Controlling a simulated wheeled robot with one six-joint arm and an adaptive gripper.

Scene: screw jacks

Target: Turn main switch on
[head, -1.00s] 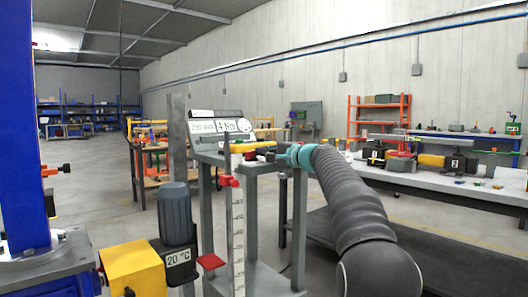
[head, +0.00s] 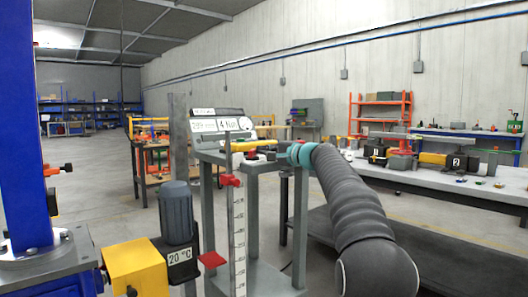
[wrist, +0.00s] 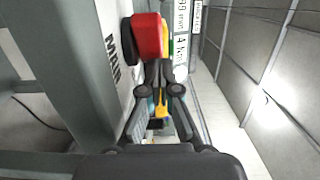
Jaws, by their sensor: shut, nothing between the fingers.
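In the wrist view, a red switch knob (wrist: 147,37) with a black part on its left sits beside a pale plate (wrist: 116,65) lettered MAIN. My gripper (wrist: 159,68) is shut and empty, its fingertips close below the knob in the picture. I cannot tell whether they touch it. In the head view, my gripper is not clearly seen; the arm's teal wrist (head: 298,154) is at the grey stand (head: 225,158), below the display panel (head: 218,124). The knob is not clearly made out there.
A yellow bar (head: 253,145) lies on the stand top. A vertical scale (head: 238,240) stands in front. A motor (head: 177,212) with a 20 °C label and a yellow box (head: 135,265) are at the lower left. A long bench (head: 450,175) with equipment stands at right.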

